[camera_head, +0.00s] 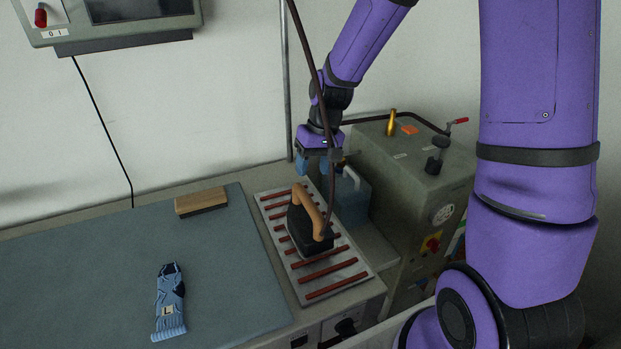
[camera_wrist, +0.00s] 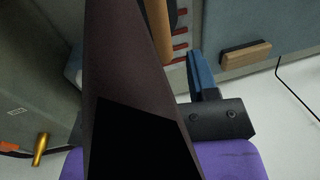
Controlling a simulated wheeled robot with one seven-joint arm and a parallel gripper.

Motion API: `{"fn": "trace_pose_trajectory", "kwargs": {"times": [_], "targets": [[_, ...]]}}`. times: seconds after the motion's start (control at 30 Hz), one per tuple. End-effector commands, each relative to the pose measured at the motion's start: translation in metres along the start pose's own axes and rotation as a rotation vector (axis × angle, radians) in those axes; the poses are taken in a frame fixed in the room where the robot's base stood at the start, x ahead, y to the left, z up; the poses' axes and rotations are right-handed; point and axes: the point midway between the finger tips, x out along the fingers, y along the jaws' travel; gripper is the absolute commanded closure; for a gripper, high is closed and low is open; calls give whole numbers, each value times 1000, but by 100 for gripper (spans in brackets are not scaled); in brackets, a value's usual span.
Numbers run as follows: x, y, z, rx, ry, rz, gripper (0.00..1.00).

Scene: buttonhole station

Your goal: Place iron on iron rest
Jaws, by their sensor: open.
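The iron (camera_head: 311,226) is dark with a tan handle and sits on the iron rest (camera_head: 341,277), a pale metal plate with several red-brown bars. A dark hose rises from the iron's near end and passes in front of my arm. My gripper (camera_head: 316,166) is open and empty, above and behind the iron, apart from its handle. In the wrist view, one blue finger (camera_wrist: 202,75) shows. The dark hose covers much of that view and hides the other finger. Part of the tan handle (camera_wrist: 160,25) and red bars show beyond it.
A blue-grey container (camera_head: 351,200) stands right of the rest. A grey machine (camera_head: 405,180) with knobs is behind at right. The wall limits room behind.

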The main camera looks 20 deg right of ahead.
Motion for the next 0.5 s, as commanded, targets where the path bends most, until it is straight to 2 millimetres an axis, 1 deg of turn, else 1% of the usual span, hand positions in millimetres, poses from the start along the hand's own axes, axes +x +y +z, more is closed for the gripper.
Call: {"fn": "trace_pose_trajectory", "kwargs": {"times": [0.27,0.37,0.5], "targets": [[-10,-1,2,-2,5,5,46],[-23,-2,6,-9,22,21,46],[-53,-5,21,-22,59,57,46]]}}
